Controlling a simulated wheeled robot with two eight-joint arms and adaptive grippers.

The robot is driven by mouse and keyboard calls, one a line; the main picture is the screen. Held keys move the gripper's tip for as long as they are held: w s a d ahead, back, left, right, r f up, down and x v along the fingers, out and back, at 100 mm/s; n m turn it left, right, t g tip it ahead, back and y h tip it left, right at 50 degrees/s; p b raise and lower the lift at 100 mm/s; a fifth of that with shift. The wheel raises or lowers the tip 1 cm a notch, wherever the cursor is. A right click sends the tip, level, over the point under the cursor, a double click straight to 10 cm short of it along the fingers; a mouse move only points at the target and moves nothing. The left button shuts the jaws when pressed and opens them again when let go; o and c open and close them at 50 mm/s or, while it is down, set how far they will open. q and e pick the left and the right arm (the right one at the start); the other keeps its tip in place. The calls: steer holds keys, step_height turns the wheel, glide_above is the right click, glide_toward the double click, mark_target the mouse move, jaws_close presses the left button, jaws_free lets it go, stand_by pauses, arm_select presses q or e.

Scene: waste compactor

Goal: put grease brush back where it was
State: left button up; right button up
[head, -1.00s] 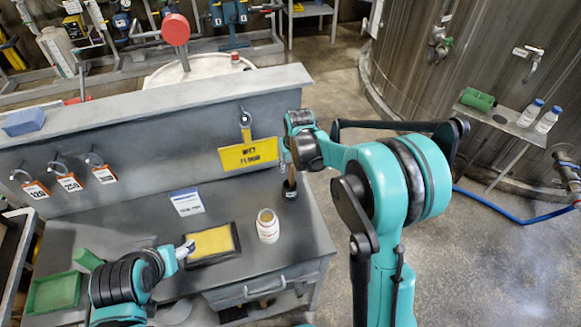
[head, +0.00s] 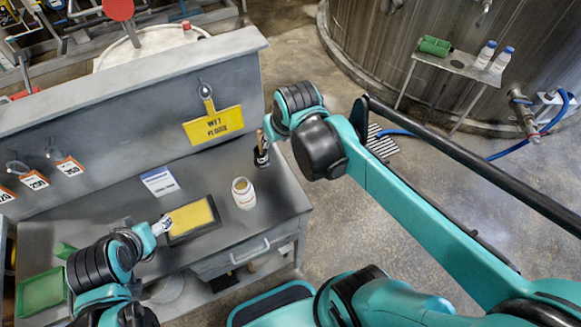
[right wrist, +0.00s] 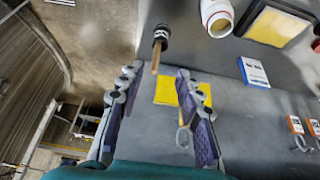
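The brush (head: 262,150), with a dark round lower part and a wooden handle, stands upright near the right end of the grey bench (head: 285,195), beside the white jar (head: 243,193). In the right wrist view, the brush (right wrist: 161,40) lies ahead of the gap between my fingers, its handle pointing toward them. My right gripper (right wrist: 157,78) is open and empty; in the head view my wrist mostly hides it. My left gripper (head: 163,225) is at the left edge of the framed yellow pad (head: 192,216); its finger gap is unclear.
A yellow wet floor sign (head: 213,126) hangs on the bench's back panel. A blue-white card (head: 160,181) and hanging tags (head: 69,166) are to its left. A green tray (head: 42,292) is at the left. A shelf (head: 440,62) with bottles stands by the tank.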

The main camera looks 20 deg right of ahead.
steer(key=s+f+t, duration=0.1)
steer(key=s+f, duration=0.1)
steer(key=s, duration=0.7)
steer(key=shift+s+f+t, duration=0.25)
steer(key=shift+f+t, duration=0.05)
steer(key=shift+t, duration=0.1)
step_height(320, 180, down, 10)
steer(key=b, duration=1)
steer(key=shift+f, duration=0.25)
